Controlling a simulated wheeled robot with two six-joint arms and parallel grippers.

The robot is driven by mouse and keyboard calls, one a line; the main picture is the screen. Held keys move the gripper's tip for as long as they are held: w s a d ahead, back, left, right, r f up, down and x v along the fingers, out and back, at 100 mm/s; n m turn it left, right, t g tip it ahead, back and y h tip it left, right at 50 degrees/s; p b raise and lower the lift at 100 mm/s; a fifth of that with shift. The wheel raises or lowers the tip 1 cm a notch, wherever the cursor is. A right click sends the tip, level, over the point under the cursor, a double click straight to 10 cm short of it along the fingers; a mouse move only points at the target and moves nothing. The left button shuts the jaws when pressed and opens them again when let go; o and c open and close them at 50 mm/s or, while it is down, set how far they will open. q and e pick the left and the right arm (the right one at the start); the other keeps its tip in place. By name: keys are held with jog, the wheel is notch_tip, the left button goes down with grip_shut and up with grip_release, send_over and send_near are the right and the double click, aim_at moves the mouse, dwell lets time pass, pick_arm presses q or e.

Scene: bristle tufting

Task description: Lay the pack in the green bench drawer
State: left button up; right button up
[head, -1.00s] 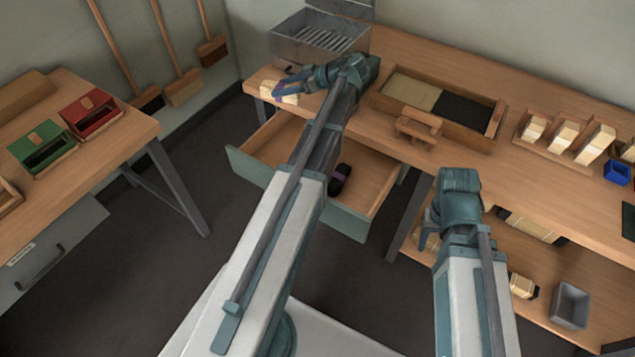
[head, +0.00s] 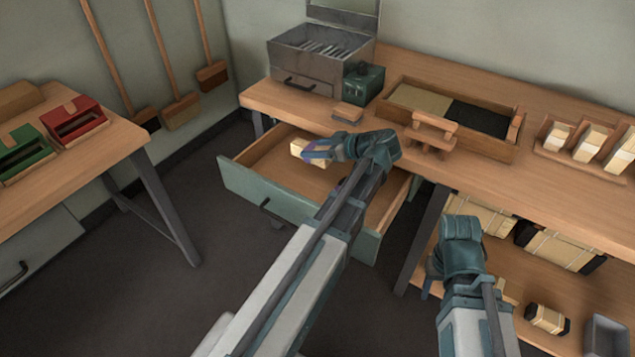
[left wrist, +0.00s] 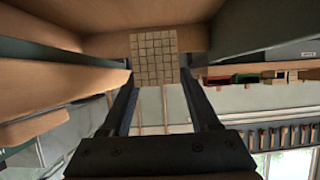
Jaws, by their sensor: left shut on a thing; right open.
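The pack (head: 299,150) is a small cream block. In the left wrist view the pack (left wrist: 154,60) shows a gridded face between the fingers. My left gripper (head: 316,154) is shut on it and holds it over the back of the pulled-out green bench drawer (head: 237,184); I cannot tell whether it touches the drawer floor. The left gripper's dark fingers also show in the left wrist view (left wrist: 158,90). My left arm hides the drawer's middle. My right gripper (head: 431,284) is open, low in front of the bench; its fingertips are mostly hidden.
The bench top (head: 285,100) overhangs the drawer's back. On it stand a grey metal box (head: 318,62), a green box (head: 364,84) and a wooden tray (head: 450,115). A side table (head: 98,148) stands left, with open floor between.

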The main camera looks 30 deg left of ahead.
pick_arm(q)
jog(key=shift+f+b, duration=4.4)
jog(key=shift+f, duration=0.35)
jog(key=shift+f, duration=0.1)
jog(key=shift+f, duration=0.15)
jog(key=o, duration=1.4)
jog(key=shift+o, duration=0.2)
jog(key=shift+r, duration=0.3)
jog(key=p+v, duration=0.3)
jog(key=v, duration=0.3)
jog(key=shift+w+r, duration=0.1)
jog(key=shift+d+r, duration=0.2)
jog(key=shift+d, duration=0.5)
